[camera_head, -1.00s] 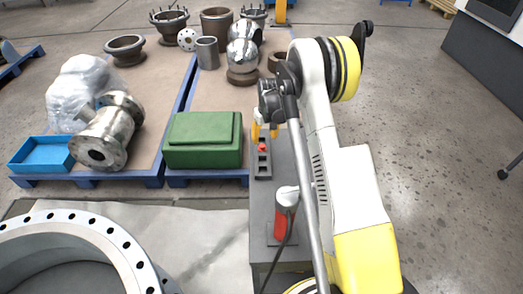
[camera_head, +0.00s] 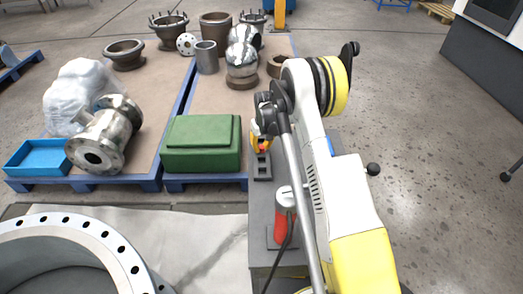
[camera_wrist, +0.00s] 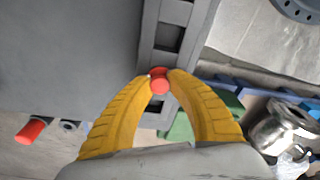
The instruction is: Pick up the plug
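The plug (camera_wrist: 160,86) is a small red-topped piece between the yellow fingertips of my gripper (camera_wrist: 161,74) in the wrist view. The fingertips close in on both sides of it and look to be touching it. Its lower part is hidden, and I cannot tell whether it is clear of the holder. The grey slotted holder (camera_wrist: 167,37) lies behind the fingertips. In the head view my gripper (camera_head: 261,143) is over the far end of the same holder (camera_head: 262,168), with a bit of red showing there.
A red and white cylinder (camera_head: 283,217) stands on the grey bench nearer me. A green box (camera_head: 201,146), a blue tray (camera_head: 38,156) and a metal valve (camera_head: 103,137) sit on pallets to the left.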

